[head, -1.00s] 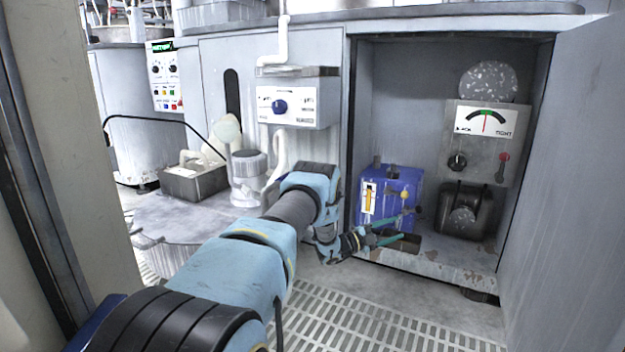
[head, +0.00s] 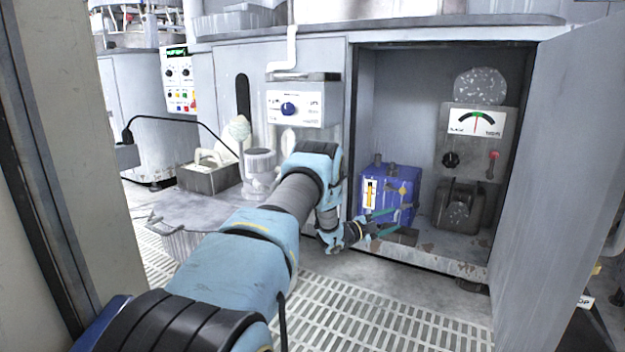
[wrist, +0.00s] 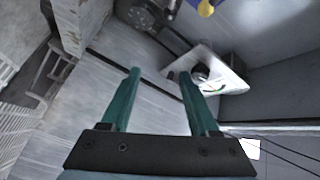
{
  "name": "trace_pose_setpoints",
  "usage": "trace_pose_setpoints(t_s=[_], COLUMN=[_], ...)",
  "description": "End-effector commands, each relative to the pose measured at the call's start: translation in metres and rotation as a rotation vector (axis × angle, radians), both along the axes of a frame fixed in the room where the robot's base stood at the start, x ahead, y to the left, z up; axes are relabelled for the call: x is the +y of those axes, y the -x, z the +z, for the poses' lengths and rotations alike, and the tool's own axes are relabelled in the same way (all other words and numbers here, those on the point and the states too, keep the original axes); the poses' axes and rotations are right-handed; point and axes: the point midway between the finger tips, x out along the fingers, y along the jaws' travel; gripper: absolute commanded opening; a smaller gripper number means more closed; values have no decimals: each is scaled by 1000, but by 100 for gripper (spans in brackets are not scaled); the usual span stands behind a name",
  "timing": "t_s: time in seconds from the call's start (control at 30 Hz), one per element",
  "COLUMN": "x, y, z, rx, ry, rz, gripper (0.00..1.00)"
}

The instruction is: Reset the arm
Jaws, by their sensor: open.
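My arm reaches forward from the lower left in the head view, bent down at the wrist. My gripper (head: 398,221) is at the mouth of the open cabinet, in front of the blue box (head: 376,190). Its two green fingers are spread apart. In the wrist view the gripper (wrist: 160,85) is also open, with nothing between its fingertips.
The cabinet (head: 415,75) holds a gauge unit (head: 476,122) with a red-tipped lever. Its open door (head: 565,170) stands on the right. A counter unit with a blue-knob control box (head: 300,104) is left of it. Slotted floor grating (head: 370,310) lies below, clear in front.

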Motion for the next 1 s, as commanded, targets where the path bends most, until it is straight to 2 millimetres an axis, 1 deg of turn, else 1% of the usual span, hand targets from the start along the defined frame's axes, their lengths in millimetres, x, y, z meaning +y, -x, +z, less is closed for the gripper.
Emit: trace_pose_setpoints(t_s=[0.03,0.17,0.27,0.37,0.43,0.47,0.5,0.57,0.6,0.67,0.7,0.77,0.8,0.87,0.9,0.97,1.0], x=[5,20,37,62,87,98,114,138,154,177,192,215,229,249,261,277,287], y=[-6,-21,-31,-38,-39,-38,-33,-23,-14,5,19,45,65,98,122,160,185], z=[11,32,52,76,97,106,116,131,139,152,160,171,177,187,193,200,205], rx=[20,92,164,266,357,400,463,555,620,717,783,883,951,1054,1124,1229,1294], ry=[-11,-41,-66,-94,-111,-116,-124,-133,-135,-137,-136,-134,-130,-123,-118,-108,-100], rz=[29,115,198,309,408,451,511,599,659,745,802,885,941,1021,1073,1149,1197], gripper=[61,61,61,61,61,61,61,61,61,61,61,61,61,61,61,61,61])
